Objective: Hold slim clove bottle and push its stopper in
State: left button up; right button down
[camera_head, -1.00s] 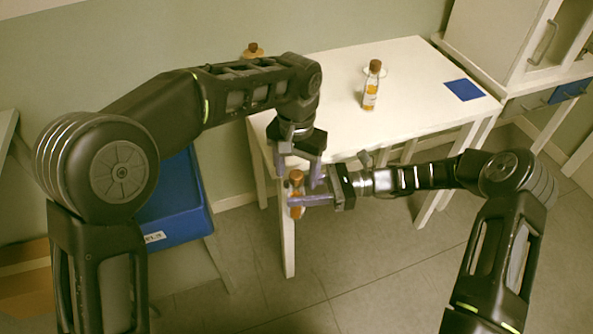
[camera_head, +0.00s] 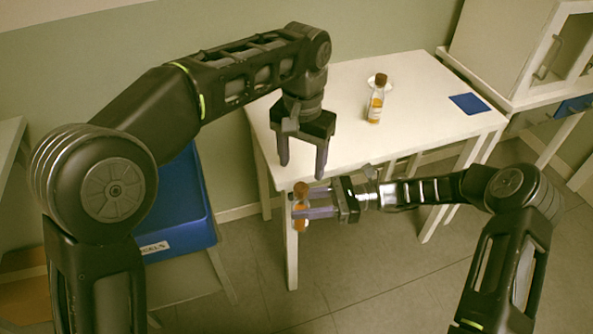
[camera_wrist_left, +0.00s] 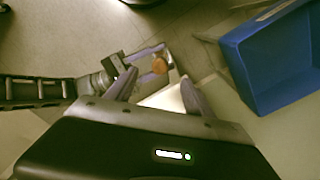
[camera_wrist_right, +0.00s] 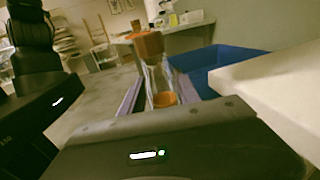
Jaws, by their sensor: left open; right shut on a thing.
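A slim bottle with a brown stopper and orange contents (camera_head: 301,205) is held upright in my right gripper (camera_head: 315,202), in front of the table's near left corner. In the right wrist view the bottle (camera_wrist_right: 160,75) stands between the two fingers, its stopper (camera_wrist_right: 147,43) on top and orange contents low down. In the left wrist view the stopper (camera_wrist_left: 159,65) shows from above between the right fingers. My left gripper (camera_head: 302,172) is open and empty, fingers down, above and close to the held bottle. How deep the stopper sits is hard to tell.
A blue bin (camera_head: 185,205) is at the left. A white cabinet (camera_head: 500,45) stands at the back right.

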pick_arm(q)
jog(key=w+a+f+n+t+h, duration=0.1)
jog(key=w+a+f+t, duration=0.1)
jog(key=w+a+f, duration=0.4)
jog(key=w+a+f+t+h, duration=0.1)
jog(key=w+a+f+t, duration=0.25)
jog(key=a+f, duration=0.4)
jog(key=s+d+f+n+g+h, duration=0.1)
jog(key=s+f+g, duration=0.1)
jog(key=s+f, duration=0.6)
jog(key=s+f+n+g, duration=0.1)
jog(key=s+f+n, duration=0.1)
jog(key=s+f, duration=0.6)
jog(key=s+f+n+g, duration=0.1)
jog(key=s+f, duration=0.3)
jog(key=s, duration=0.4)
jog(key=s+d+f+n+h, duration=0.1)
jog(key=s+f+n, duration=0.2)
jog(key=s+f, duration=0.2)
jog(key=s, duration=0.3)
jog(key=shift+f+g, duration=0.2)
jog(key=shift+g, duration=0.15)
